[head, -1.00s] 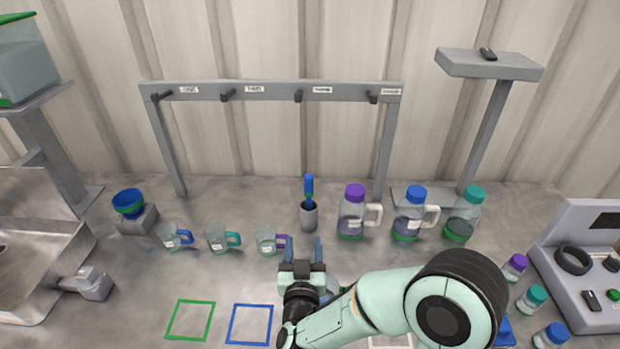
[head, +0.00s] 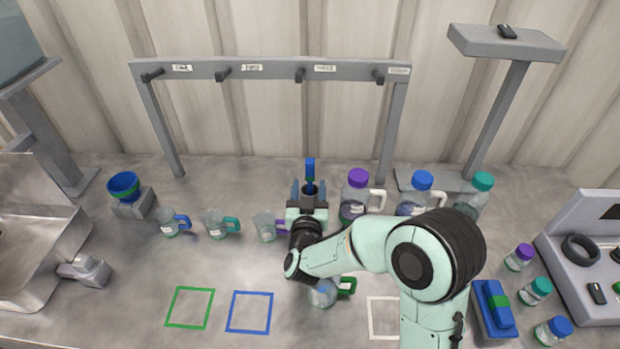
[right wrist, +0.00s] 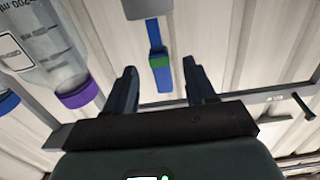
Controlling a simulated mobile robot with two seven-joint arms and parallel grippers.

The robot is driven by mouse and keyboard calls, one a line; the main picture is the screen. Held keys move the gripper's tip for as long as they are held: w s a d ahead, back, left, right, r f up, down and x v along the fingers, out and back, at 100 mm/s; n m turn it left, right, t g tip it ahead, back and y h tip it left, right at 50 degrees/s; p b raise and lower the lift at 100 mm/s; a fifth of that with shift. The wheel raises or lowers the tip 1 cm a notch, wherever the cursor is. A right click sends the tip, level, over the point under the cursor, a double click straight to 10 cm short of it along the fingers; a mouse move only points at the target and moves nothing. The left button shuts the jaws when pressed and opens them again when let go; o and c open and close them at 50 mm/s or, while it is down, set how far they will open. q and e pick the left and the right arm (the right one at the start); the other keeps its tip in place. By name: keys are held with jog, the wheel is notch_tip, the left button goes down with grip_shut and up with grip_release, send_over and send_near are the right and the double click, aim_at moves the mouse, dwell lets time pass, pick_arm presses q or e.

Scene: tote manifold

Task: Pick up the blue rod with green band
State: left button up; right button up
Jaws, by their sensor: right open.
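The blue rod with green band (head: 310,169) stands upright in a small grey cup at the back middle of the bench. My right gripper (head: 309,190) is open and empty, in front of the rod, with a finger on each side of it in the picture. In the right wrist view the blue rod (right wrist: 156,42) shows its green band between the open fingers of my right gripper (right wrist: 161,82), with the grey cup (right wrist: 147,8) at the top edge. I cannot tell how far the fingers reach around it. The gripper hides most of the cup in the head view. My left gripper is not in view.
A purple-lidded jug (head: 357,193) stands close right of the rod, with a blue-lidded jug (head: 421,190) beyond. A purple-handled mug (head: 266,228) stands to the left. A grey hook rack (head: 270,68) rises behind. A green-handled mug (head: 322,293) sits below my right forearm.

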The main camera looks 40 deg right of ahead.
aim_at(310, 177)
jog(key=x, duration=0.3)
jog(key=p+x, duration=0.1)
jog(key=shift+w+d+r, duration=0.15)
jog(key=shift+r, duration=0.15)
jog(key=shift+w+d, duration=0.25)
jog(key=shift+w, duration=0.1)
jog(key=c, duration=1)
grip_shut()
